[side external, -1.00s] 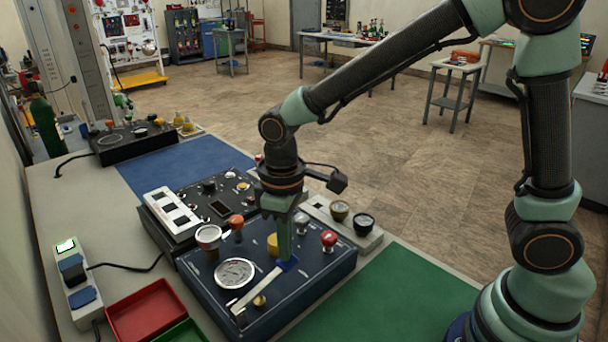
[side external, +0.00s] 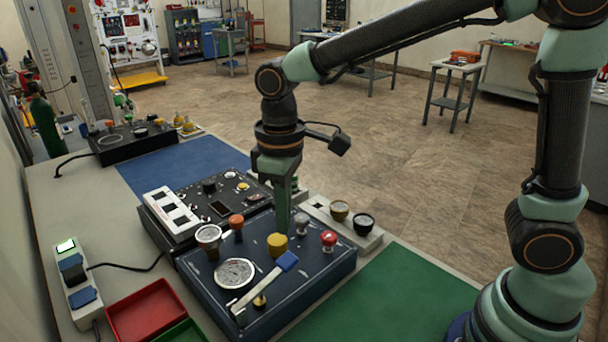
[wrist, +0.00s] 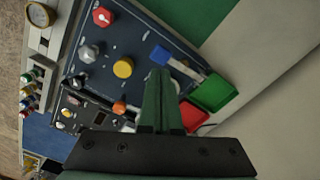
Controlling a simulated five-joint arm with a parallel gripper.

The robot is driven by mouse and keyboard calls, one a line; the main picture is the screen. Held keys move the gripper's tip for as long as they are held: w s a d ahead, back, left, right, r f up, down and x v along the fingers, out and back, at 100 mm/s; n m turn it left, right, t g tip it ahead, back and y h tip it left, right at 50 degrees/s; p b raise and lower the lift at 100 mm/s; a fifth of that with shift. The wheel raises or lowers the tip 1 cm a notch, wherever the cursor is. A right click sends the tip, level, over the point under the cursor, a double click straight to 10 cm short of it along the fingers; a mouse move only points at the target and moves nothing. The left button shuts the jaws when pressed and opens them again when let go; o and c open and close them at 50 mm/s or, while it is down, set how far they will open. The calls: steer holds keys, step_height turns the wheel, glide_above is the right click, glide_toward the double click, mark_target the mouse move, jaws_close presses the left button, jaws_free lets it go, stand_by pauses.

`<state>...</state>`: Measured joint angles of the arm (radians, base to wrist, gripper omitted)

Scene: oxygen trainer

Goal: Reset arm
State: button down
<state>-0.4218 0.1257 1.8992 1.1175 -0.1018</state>
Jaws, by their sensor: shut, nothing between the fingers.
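My gripper (side external: 283,222) points straight down above the blue control panel (side external: 310,273), its green fingers together with nothing between them. In the side view its tips appear close to the yellow knob (side external: 277,245), and I cannot tell whether they touch anything. In the wrist view the shut fingers (wrist: 158,78) hang over the panel, with the yellow knob (wrist: 123,68) to their left. A lever with a blue end (side external: 287,261) slants across the panel in front of the gripper. The red knob (side external: 328,240), grey knob (side external: 300,222) and orange knob (side external: 236,223) stand upright on the panel.
A round gauge (side external: 234,273) sits on the panel. A red tray (side external: 152,310) and a green tray (side external: 180,333) lie at the left front. A black panel (side external: 215,197) stands behind, and a power strip (side external: 78,285) at left. The green mat (side external: 400,295) is bare.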

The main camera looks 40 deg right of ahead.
steer(key=shift+r, duration=0.5)
steer(key=s+d+r+m+t, duration=0.2)
steer(key=s+d+m, duration=0.1)
steer(key=d, duration=0.4)
steer(key=s+d+r+m+t, duration=0.2)
steer(key=s+d+m+t, duration=0.1)
steer(key=d, duration=0.5)
steer(key=shift+d+r+t, duration=0.25)
steer(key=shift+r+t, duration=0.05)
steer(key=shift+r, duration=0.1)
steer(key=c, duration=1.5)
jaws_free()
steer(key=shift+c, duration=0.2)
